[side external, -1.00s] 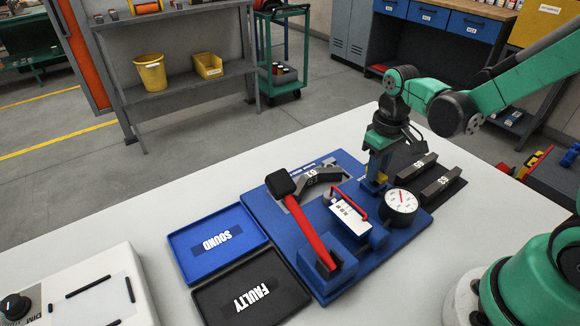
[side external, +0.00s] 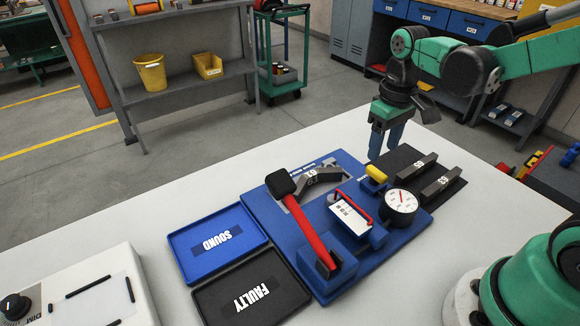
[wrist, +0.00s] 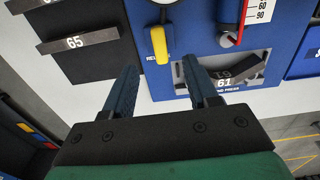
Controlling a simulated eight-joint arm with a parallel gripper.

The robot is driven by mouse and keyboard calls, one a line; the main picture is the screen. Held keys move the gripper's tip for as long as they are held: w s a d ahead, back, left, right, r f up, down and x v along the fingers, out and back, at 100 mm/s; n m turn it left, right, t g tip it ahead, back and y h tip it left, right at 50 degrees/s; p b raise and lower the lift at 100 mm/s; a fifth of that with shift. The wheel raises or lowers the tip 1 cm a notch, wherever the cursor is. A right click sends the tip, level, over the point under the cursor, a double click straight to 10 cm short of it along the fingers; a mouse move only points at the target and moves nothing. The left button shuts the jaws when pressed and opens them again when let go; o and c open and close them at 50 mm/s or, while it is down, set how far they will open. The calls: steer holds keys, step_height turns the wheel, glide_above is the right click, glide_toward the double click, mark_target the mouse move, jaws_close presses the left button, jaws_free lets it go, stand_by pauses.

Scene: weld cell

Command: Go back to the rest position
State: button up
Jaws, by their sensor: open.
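My gripper (side external: 385,145) is open and empty above the back edge of the blue test fixture (side external: 262,208), apart from it. In the wrist view my gripper's two blue fingers (wrist: 162,85) stand wide apart with nothing between them. The yellow handle (side external: 376,174) on the fixture is free of the fingers; it also shows in the wrist view (wrist: 159,45). Two dark bars (side external: 418,168) rest on a black mat to the right.
A blue tray marked SOUND (side external: 190,263) and a black tray marked FAULTY (side external: 215,307) lie left of the fixture. A red lever with a black head (side external: 281,184) and a round dial (side external: 399,203) stand up from the fixture. The white table (side external: 300,140) is clear behind.

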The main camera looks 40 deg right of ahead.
steer(key=shift+r, duration=0.1)
steer(key=s+a+r+t, duration=0.2)
steer(key=a+r+t, duration=0.2)
steer(key=t, duration=0.3)
steer(key=shift+s+a, duration=0.3)
steer(key=shift+a, duration=0.3)
stand_by(1.3)
